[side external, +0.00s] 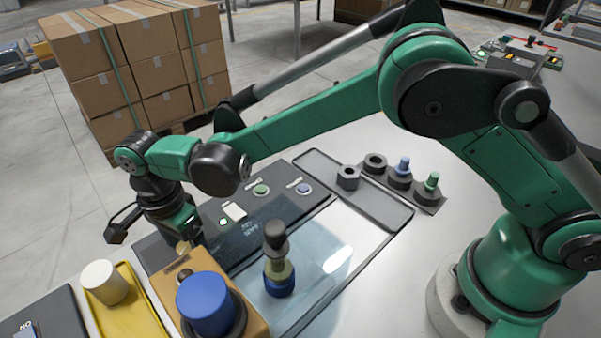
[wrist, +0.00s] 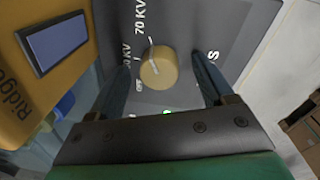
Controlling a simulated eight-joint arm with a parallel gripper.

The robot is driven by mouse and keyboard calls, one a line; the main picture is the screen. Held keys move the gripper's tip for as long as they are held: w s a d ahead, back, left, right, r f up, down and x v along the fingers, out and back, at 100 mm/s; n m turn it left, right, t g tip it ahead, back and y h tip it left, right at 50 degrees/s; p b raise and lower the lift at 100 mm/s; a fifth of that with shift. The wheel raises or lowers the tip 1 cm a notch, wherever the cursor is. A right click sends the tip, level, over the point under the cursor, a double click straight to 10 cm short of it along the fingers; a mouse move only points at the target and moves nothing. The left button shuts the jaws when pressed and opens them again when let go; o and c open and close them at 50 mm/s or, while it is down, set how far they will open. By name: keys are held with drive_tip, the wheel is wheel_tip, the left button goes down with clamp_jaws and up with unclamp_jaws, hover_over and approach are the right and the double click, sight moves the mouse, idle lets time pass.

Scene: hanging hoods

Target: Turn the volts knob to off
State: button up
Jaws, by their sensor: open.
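The volts knob (wrist: 160,68) is a round tan knob on a dark grey panel (wrist: 185,22), with kV markings around it. A white line on its face seems to point up and left, toward the 70 KV side. A small label near its lower left seems to read OFF. My gripper (wrist: 161,62) is open, with one finger on each side of the knob. Gaps show between the fingers and the knob. In the side view my gripper (side external: 184,235) is low over the panel, and the tan knob (side external: 183,248) shows just below it.
A yellow-orange box (side external: 170,285) with a blue cylinder (side external: 205,303) stands close beside the knob. A yellow tray (side external: 140,310) holds a white cylinder (side external: 104,282). A dark-topped upright piece (side external: 276,240) stands on the blue glassy plate. Green and blue buttons (side external: 261,190) sit farther along the panel.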

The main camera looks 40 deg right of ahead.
clamp_jaws()
drive_tip(key=shift+n, duration=0.3)
drive_tip(key=n, duration=0.5)
drive_tip(key=shift+n, duration=0.4)
drive_tip(key=n, duration=0.5)
drive_tip(key=shift+a, duration=0.1)
drive_tip(key=n, duration=0.6)
drive_tip(key=shift+n+t, duration=0.3)
drive_tip(key=shift+t, duration=0.1)
drive_tip(key=n, duration=0.6)
